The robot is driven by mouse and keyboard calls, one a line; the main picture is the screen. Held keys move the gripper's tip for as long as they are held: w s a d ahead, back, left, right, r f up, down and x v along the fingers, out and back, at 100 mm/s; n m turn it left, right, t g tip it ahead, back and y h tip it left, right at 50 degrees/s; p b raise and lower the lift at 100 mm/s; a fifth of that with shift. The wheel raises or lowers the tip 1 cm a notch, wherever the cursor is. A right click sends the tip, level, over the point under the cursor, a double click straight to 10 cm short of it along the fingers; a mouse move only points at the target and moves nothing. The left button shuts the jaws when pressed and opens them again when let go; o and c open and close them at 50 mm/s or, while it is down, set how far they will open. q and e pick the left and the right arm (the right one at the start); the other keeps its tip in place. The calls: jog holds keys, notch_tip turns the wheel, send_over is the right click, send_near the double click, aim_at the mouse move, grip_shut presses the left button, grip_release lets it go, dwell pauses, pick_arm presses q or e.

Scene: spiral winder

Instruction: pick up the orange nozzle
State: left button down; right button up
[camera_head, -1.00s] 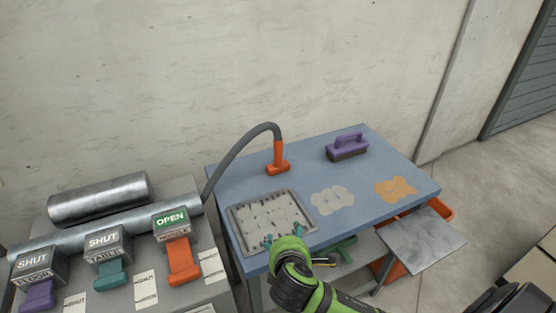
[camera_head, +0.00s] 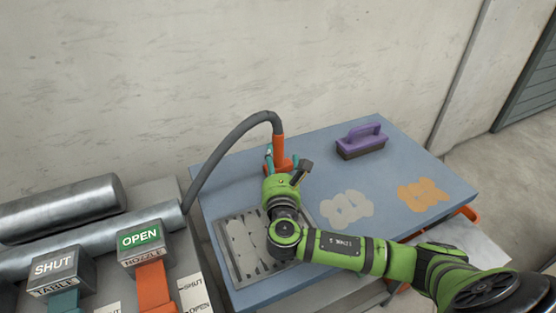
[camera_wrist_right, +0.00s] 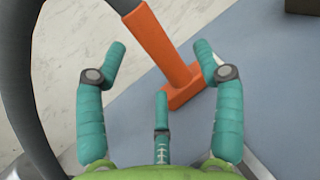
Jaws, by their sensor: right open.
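The orange nozzle (camera_head: 279,152) stands on the blue table at the end of a grey hose (camera_head: 232,142). In the right wrist view the nozzle (camera_wrist_right: 158,45) leans across the picture, its flared foot (camera_wrist_right: 190,88) beyond my fingers. My right gripper (camera_head: 281,157) is at the nozzle in the head view and hides part of its base. In the wrist view my right gripper (camera_wrist_right: 160,68) has its teal fingers spread apart, with the nozzle between and beyond them. I cannot tell whether any finger touches it. My left gripper is not in view.
On the blue table (camera_head: 318,134) are a purple-handled brush (camera_head: 362,140), a pale patch (camera_head: 346,207), an orange patch (camera_head: 424,194) and a grey grated tray (camera_head: 229,254). Levers labelled OPEN NOZZLE (camera_head: 142,240) and SHUT TABLE (camera_head: 55,267) stand at left. The hose passes close to my gripper.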

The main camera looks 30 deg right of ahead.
aim_at(276, 152)
jog(key=x, duration=0.3)
jog(key=shift+w+a+p, duration=0.1)
jog(key=shift+a+p, duration=0.2)
jog(key=x, duration=0.2)
jog(key=shift+w+f, duration=0.2)
jog(key=shift+w, duration=0.1)
jog(key=shift+d, duration=0.1)
jog(key=c, duration=1.3)
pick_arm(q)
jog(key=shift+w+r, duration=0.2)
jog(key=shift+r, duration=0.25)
